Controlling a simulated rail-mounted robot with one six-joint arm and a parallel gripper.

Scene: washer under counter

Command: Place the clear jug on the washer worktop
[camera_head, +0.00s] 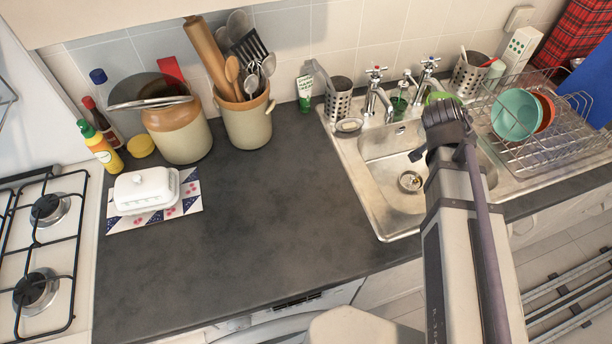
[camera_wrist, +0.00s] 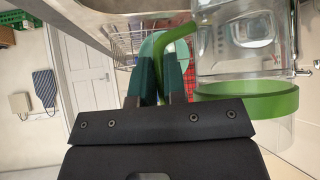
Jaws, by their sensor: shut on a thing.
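The clear jug (camera_wrist: 250,45) is close to the camera at the right of the wrist view. It has a green band (camera_wrist: 248,106) and a green handle (camera_wrist: 178,34). My gripper (camera_wrist: 165,62) is shut on the handle, with its two fingers around it. In the head view my arm reaches over the sink, and its dark end hides the fingers. A green edge shows beyond it; I cannot tell whether it belongs to the jug. The washer worktop (camera_head: 260,225) is dark grey, left of the sink, with the washer's front partly visible below.
The worktop's middle and front are clear. A white butter dish (camera_head: 146,188) on a patterned mat, crocks (camera_head: 247,117) and bottles stand left and behind. The sink (camera_head: 385,200) with taps lies right, then a wire dish rack (camera_head: 545,150). A gas hob (camera_head: 40,250) is far left.

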